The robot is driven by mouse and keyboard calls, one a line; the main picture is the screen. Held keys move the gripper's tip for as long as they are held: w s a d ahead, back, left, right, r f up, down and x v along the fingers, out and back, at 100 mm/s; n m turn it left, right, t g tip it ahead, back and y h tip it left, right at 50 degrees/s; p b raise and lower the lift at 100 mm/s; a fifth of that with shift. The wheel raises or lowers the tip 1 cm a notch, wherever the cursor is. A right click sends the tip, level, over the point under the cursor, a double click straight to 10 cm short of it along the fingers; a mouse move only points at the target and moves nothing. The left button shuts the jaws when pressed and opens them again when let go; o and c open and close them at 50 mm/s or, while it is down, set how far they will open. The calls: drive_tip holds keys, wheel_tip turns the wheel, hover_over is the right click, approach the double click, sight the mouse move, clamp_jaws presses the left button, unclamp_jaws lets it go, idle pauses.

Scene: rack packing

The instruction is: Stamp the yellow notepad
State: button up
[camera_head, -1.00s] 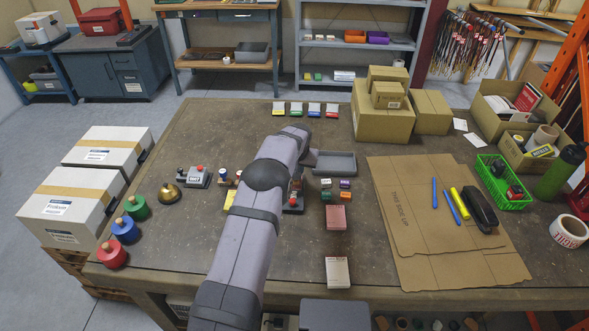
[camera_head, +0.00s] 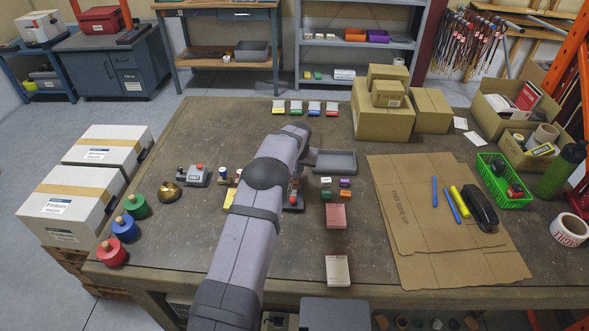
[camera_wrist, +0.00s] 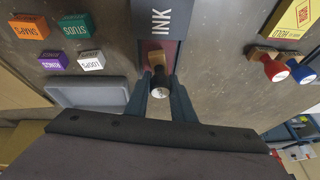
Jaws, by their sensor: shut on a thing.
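My gripper (camera_wrist: 158,92) is shut on a stamp (camera_wrist: 158,84) with a wooden body and a dark handle with a whitish top. The stamp is over the reddish pad of the open ink pad, whose dark lid (camera_wrist: 164,20) reads INK. I cannot tell whether it touches the pad. The yellow notepad (camera_wrist: 296,18) is at the upper right of the wrist view, cut by the frame edge. In the head view, a bit of the yellow notepad (camera_head: 229,198) shows left of my arm, which hides the rest and my gripper.
Red-handled (camera_wrist: 276,70) and blue-handled (camera_wrist: 299,70) stamps stand near the notepad. Small labelled boxes (camera_wrist: 78,25) and a grey tray (camera_wrist: 90,92) lie on the other side. A brass bell (camera_head: 169,192) and cardboard sheets (camera_head: 425,225) are farther out on the table.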

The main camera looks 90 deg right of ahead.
drive_tip(key=shift+f+b, duration=0.3)
drive_tip(key=shift+f, duration=0.15)
idle(0.7)
drive_tip(key=shift+r+p, duration=1.85)
drive_tip(key=shift+r, duration=1.75)
